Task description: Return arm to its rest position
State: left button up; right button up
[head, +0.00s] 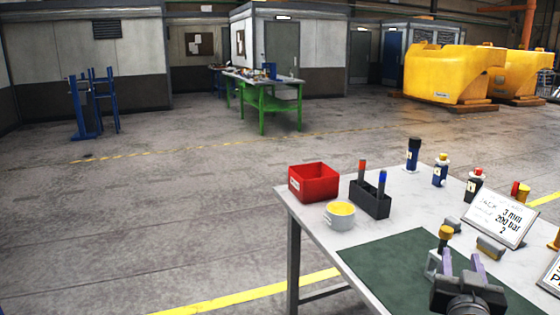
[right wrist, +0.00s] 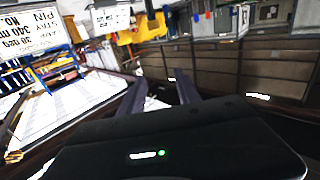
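My right gripper (head: 462,264) is at the lower right of the head view, over the dark green mat (head: 385,262) on the workbench. Its two purple-grey fingers stand apart with nothing held between them. In the right wrist view the same fingers (right wrist: 162,95) are apart, with empty space between them. A grey piece with a yellow-orange knob (head: 445,233) shows just beyond the fingers; I cannot tell whether they touch it. My left gripper is in neither view.

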jog(key=w+a+f+n+g+y, duration=0.1)
jog(key=a+f+g+y, duration=0.15)
jog(key=a+f, duration=0.5)
jog(key=a+f+g+y, duration=0.1)
jog(key=a+f+y, duration=0.3)
jog(key=f, duration=0.7)
jog(key=w+a+f+n+g+y, duration=0.1)
jog(key=a+f+g+y, duration=0.15)
jog(key=a+f, duration=0.5)
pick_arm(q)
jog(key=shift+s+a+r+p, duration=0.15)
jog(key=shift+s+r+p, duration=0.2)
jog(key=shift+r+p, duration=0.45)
pick_arm(e)
jog(key=s+a+f+n+g+y, duration=0.1)
jog(key=s+a+f+g, duration=0.3)
jog(key=s+f, duration=0.7)
jog(key=s+a+f+g+y, duration=0.2)
jog(key=s+a+f+g, duration=0.3)
jog(key=s+a+f, duration=0.4)
jog(key=s+f, duration=0.3)
jog(key=f, duration=0.2)
jog(key=shift+s+f+n+y, duration=0.2)
jog(key=shift+n+y, duration=0.1)
jog(key=shift+n, duration=0.1)
